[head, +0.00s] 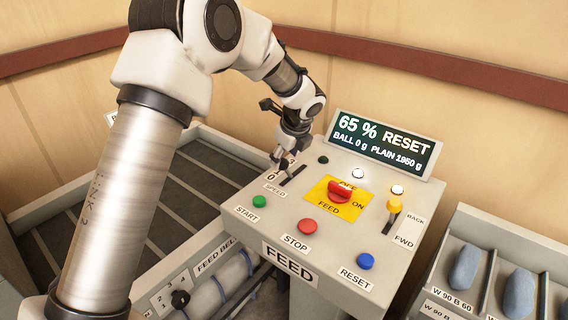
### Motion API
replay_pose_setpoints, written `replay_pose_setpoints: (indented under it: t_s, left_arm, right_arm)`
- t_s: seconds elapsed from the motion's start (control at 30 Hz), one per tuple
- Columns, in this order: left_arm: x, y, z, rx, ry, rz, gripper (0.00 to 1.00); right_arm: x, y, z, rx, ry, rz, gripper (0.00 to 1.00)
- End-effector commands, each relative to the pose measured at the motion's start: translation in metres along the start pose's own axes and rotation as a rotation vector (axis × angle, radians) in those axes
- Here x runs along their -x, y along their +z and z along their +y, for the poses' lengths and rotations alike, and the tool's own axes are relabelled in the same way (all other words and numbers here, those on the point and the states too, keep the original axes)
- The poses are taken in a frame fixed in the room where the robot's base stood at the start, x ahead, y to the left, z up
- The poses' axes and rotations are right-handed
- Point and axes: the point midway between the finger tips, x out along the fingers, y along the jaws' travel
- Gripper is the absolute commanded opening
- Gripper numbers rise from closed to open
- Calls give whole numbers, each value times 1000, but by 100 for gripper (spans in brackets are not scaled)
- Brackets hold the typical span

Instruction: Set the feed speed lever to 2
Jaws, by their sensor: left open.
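The speed lever's slot (292,176) is at the left of the sloped grey control panel (315,248), above a SPEED label. My left gripper (281,157) is open and points down at the slot's upper end. The lever's knob is hidden or too small to make out, so I cannot tell its setting or whether the fingers touch it. My right gripper is out of view.
Green START (260,202), red STOP (307,227) and blue RESET (365,261) buttons line the front. A display (384,144) behind reads "65 % RESET".

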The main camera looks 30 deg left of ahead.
Motion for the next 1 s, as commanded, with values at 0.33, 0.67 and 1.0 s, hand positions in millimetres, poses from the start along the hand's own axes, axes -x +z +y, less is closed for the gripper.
replay_pose_setpoints:
  t_s: [0.33, 0.67, 1.0]
  left_arm:
    - [-40, 0, 0, 1, 0, 1, 60]
    - [-40, 0, 0, 1, 0, 1, 0]
    - [-39, 1, -1, 1, 2, 1, 0]
  right_arm:
    - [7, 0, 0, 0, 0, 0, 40]
    - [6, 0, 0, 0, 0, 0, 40]
    - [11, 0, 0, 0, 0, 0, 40]
